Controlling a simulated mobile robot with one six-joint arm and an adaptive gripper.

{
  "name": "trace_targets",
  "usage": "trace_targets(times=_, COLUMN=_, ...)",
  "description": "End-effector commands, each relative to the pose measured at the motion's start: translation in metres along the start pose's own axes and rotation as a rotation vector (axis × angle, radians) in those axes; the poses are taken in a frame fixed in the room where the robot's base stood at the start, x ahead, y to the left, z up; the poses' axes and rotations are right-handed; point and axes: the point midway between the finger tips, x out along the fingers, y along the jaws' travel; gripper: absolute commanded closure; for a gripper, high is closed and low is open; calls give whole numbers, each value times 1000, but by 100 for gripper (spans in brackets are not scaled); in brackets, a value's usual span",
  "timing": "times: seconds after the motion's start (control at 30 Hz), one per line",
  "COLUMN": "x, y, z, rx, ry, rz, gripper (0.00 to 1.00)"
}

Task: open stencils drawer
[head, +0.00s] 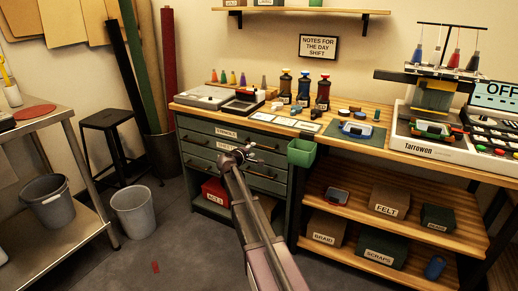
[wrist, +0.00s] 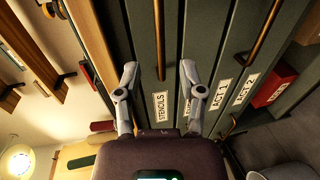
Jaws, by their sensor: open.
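The stencils drawer is the top drawer of the dark green cabinet, with a white STENCILS label (head: 227,134). It looks shut. In the wrist view, turned sideways, its STENCILS label (wrist: 162,107) shows just beyond my gripper. Its long brown bar handle (wrist: 159,40) runs up the picture, and its lower end appears between my fingertips. My gripper (wrist: 159,75) is open, with one finger on each side of the handle line and nothing held. Whether the fingers touch the drawer front I cannot tell. In the head view my gripper (head: 254,152) is in front of the upper drawers, partly covering them.
A red box (head: 215,190) is low in the cabinet. A green bin (head: 301,152) hangs at the table edge, right of my gripper. The floor in front is mostly clear.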

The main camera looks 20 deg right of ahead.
Motion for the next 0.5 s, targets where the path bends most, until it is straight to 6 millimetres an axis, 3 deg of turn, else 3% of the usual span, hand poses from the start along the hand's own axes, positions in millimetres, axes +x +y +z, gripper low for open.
trace_targets(times=0.2, x=38, y=-1, z=-2, rx=1, ry=-1, rz=0, gripper=49)
trace_targets(times=0.5, x=72, y=-1, z=-1, rx=1, ry=0, rz=-1, gripper=49)
